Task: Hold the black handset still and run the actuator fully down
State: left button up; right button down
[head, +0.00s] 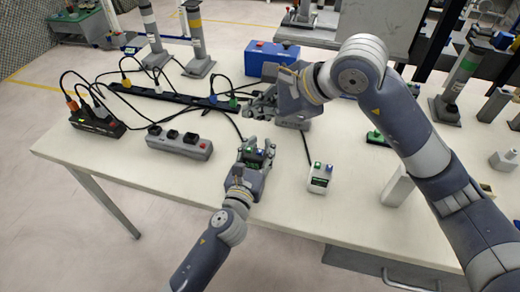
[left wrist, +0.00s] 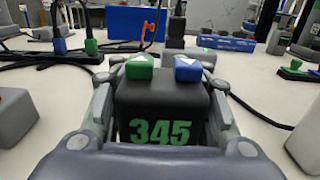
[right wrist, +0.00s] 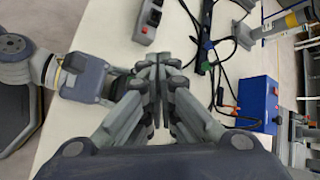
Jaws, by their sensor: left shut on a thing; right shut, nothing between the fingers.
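The black handset (left wrist: 163,105) has a green button and a blue button with white arrows on top, and a green 345 on its face. My left gripper (head: 258,155) is shut on it near the table's front edge, with fingers along both sides in the left wrist view (left wrist: 163,88). The handset also shows between those fingers in the head view (head: 256,158). My right gripper (head: 262,107) is shut and empty, above and behind the handset. Its closed fingertips show in the right wrist view (right wrist: 158,65). Actuator columns (head: 197,38) stand at the back; which one belongs to the handset I cannot tell.
A white handset (head: 319,180) with green and blue buttons lies to the right. A grey power strip (head: 180,142), a long black strip (head: 165,96) and loose cables lie to the left. A blue box (head: 271,59) stands behind. The front table strip is mostly clear.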

send_near(249, 149)
jog(key=shift+w+a+f, duration=0.55)
jog(key=shift+w+a, duration=0.1)
jog(key=shift+a, duration=0.2)
jog(key=shift+w+a+f, duration=0.6)
jog(key=shift+w+a, duration=0.05)
jog(key=shift+a, duration=0.25)
jog(key=shift+f, duration=0.1)
jog(key=shift+f, duration=0.3)
dwell(0.3)
jog(key=shift+f, duration=0.55)
dwell(2.9)
jog(key=shift+r, duration=0.95)
jog(key=shift+r, duration=0.1)
jog(key=shift+r, duration=2.4)
